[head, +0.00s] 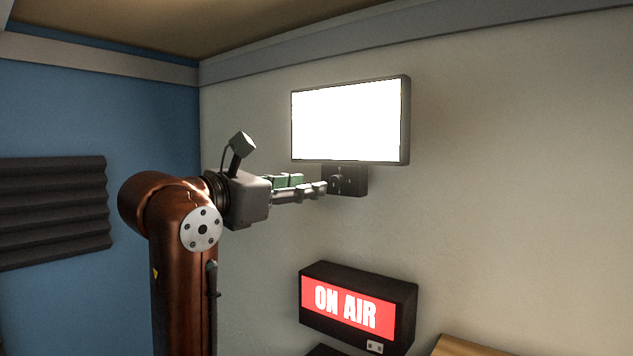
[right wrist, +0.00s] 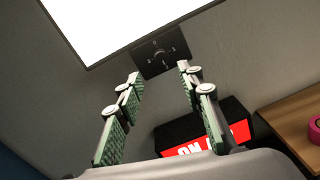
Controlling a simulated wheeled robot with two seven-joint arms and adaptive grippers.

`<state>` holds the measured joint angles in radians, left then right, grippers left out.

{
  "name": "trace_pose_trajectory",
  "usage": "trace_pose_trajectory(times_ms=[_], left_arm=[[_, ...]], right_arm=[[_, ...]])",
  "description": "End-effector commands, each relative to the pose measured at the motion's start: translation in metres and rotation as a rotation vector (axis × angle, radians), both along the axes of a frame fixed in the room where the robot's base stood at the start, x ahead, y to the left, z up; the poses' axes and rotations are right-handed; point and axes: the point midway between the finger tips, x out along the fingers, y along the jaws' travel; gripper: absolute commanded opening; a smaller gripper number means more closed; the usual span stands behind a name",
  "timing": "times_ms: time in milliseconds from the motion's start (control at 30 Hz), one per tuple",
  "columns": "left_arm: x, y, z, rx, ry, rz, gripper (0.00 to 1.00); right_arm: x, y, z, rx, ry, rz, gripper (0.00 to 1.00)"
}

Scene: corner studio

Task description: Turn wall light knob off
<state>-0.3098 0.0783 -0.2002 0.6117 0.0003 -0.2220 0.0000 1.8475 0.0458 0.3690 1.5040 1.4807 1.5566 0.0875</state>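The wall light is a bright white panel (head: 350,122) in a dark frame on the pale wall, and it is lit. Below it is a dark box (head: 356,180) with the knob on its front. In the right wrist view the knob (right wrist: 159,54) shows with marks around it, beyond and between the fingertips. My right gripper (head: 322,187) reaches toward the box from the left. In the right wrist view its green-padded fingers (right wrist: 160,74) are apart with nothing between them. Whether a fingertip touches the box is unclear. My left gripper is not in view.
A lit red ON AIR sign (head: 346,308) is on the wall below the light. A wooden surface (head: 470,346) is at the lower right, with a pink round thing (right wrist: 314,127) on it. A dark ridged panel (head: 52,210) hangs on the blue wall. The wall right of the light is clear.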

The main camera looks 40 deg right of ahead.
Motion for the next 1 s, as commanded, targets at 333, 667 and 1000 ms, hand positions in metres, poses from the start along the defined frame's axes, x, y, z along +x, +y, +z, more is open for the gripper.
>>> trace_pose_trajectory(times_ms=[333, 667, 1000], left_arm=[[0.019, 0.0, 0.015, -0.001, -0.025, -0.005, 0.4], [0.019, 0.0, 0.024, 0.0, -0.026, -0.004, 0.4], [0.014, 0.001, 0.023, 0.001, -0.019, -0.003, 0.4]], right_arm=[[0.009, -0.043, 0.002, 0.002, -0.001, -0.003, 0.35], [0.018, -0.074, 0.001, 0.0, -0.001, 0.0, 0.35], [0.018, -0.075, 0.0, 0.0, 0.0, 0.001, 0.31]])
